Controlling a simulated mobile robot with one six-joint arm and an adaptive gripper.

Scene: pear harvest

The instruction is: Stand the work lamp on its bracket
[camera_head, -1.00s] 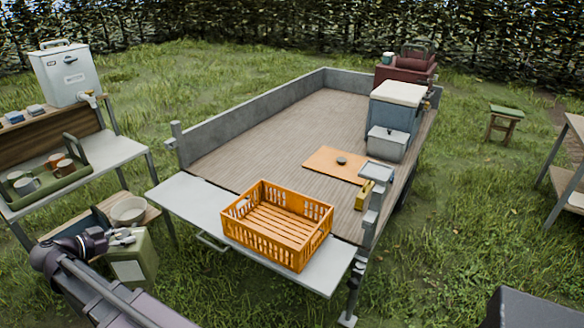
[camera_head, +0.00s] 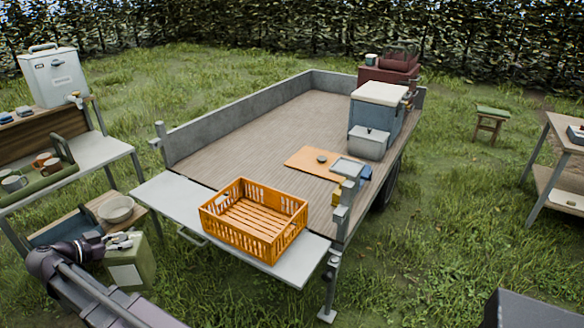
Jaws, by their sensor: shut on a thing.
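My gripper (camera_head: 122,241) is at the lower left, shut on the top of a boxy olive-green thing with a pale front face, seemingly the work lamp (camera_head: 130,265). It hangs roughly upright in front of the low shelf; the grip itself is small and partly hidden.
An orange crate (camera_head: 254,220) stands on the lowered tailgate (camera_head: 165,195). A yellow item (camera_head: 337,192) is beside the corner post. A cool box (camera_head: 378,108) and an orange board (camera_head: 308,163) are on the trailer bed. A bowl (camera_head: 116,209) sits on the left shelf.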

